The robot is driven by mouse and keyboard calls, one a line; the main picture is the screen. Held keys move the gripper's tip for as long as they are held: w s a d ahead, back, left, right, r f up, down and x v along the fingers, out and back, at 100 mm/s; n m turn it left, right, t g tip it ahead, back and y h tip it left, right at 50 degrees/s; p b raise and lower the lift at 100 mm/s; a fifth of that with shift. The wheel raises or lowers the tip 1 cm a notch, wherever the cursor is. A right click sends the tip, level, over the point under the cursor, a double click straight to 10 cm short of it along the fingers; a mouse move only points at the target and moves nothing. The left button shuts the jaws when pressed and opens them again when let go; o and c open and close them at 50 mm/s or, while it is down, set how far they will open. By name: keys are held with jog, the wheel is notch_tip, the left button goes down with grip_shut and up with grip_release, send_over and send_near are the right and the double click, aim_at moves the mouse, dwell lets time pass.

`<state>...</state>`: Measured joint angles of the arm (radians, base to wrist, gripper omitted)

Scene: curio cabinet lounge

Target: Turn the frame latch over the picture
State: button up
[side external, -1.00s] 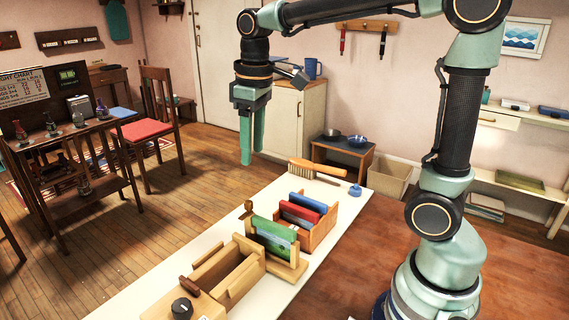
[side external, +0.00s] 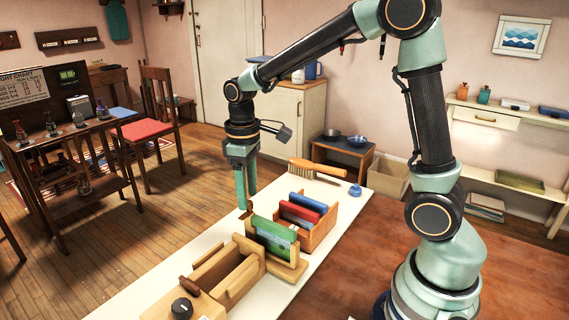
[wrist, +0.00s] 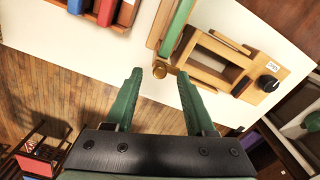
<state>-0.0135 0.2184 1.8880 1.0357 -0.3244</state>
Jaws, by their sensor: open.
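The picture (side external: 278,246), a green-edged panel with a landscape, stands upright in a wooden frame holder (side external: 289,270) on the white bench. The small brown wooden latch (side external: 246,207) is at the holder's far-left end. In the wrist view the latch (wrist: 160,70) shows as a rounded brown end beside the holder. My gripper (side external: 245,205) is open and points down, its fingertips close to the latch. In the wrist view my gripper (wrist: 160,76) has its fingertips on either side of the latch. Whether either finger touches it, I cannot tell.
A wooden rack (side external: 319,237) with red and blue panels stands behind the holder. An open wooden box (side external: 226,268) and a block with a black knob (side external: 182,308) are in front. The bench's left strip is clear.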

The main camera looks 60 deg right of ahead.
jog(key=shift+f, duration=0.75)
grip_shut()
